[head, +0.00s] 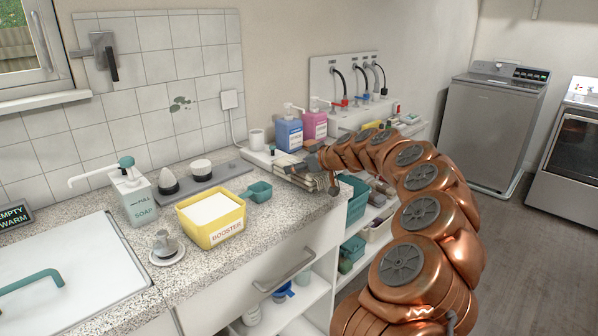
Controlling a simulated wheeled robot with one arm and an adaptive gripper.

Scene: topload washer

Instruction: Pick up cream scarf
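My copper arm reaches over the counter from the lower right. My gripper (318,176) is at its far end, low over the counter's right edge and small in the picture. I cannot tell whether its fingers are open or shut. Pale, cream-coloured material shows right by the gripper, partly covered by it. It may be the cream scarf, but I cannot make out its shape or whether the gripper touches it. I see no other thing that looks like a scarf.
A yellow booster tub (212,217), teal scoop (259,191) and soap dispenser (134,190) stand left of the gripper. Blue (289,134) and pink (314,125) bottles stand behind it. Shelves with teal bins (352,250) lie below. A grey washer (490,125) stands across the open floor.

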